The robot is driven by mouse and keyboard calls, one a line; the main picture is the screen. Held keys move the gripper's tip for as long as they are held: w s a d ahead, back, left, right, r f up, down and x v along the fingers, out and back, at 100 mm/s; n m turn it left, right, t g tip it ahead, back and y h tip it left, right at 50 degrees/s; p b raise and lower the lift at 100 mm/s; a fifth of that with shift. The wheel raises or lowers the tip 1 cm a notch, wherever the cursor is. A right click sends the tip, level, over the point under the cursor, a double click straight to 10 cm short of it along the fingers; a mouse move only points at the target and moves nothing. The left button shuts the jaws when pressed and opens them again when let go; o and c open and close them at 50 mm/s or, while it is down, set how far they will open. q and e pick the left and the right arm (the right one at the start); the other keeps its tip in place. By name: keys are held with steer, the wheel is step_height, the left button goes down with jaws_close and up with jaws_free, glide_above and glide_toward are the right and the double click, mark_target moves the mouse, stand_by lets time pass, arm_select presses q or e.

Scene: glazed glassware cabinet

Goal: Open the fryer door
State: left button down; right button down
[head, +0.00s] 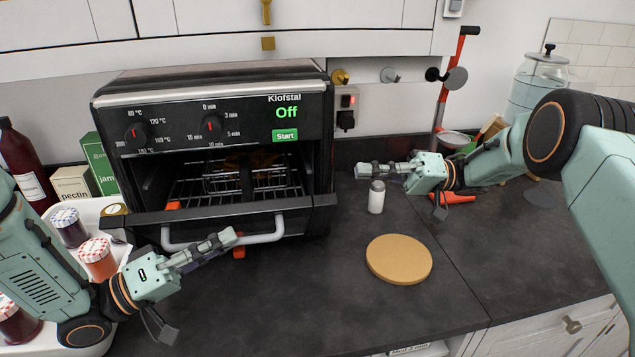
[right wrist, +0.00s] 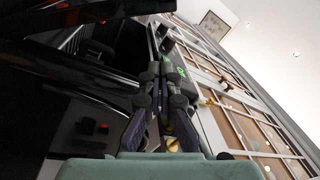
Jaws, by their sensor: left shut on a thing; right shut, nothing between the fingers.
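The black fryer (head: 215,130) stands at the back left of the counter, its display reading "Off". Its door (head: 135,218) is tilted down and forward, so the wire rack (head: 190,190) inside shows. The pale bar handle (head: 265,237) is on the door's front. My left gripper (head: 228,239) is shut on the handle, its fingers partly hiding the bar. My right gripper (head: 362,170) is shut and empty, right of the fryer, above the counter and apart from the door. Its fingers also show in the right wrist view (right wrist: 166,75).
A small white shaker (head: 376,197) stands just below my right gripper. A round wooden board (head: 398,259) lies on the counter. A white tray (head: 92,212) with jars is left of the fryer. The counter in front of the fryer is clear.

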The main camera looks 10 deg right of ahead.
step_height(320, 180, up, 5)
steer(key=w+a+n+g+h, duration=0.1)
steer(key=n+g+h, duration=0.3)
steer(key=x, duration=0.7)
steer(key=s+f+x, duration=0.1)
steer(key=x, duration=0.2)
steer(key=shift+s, duration=0.1)
steer(key=shift+s+f, duration=0.6)
steer(key=shift+s, duration=0.15)
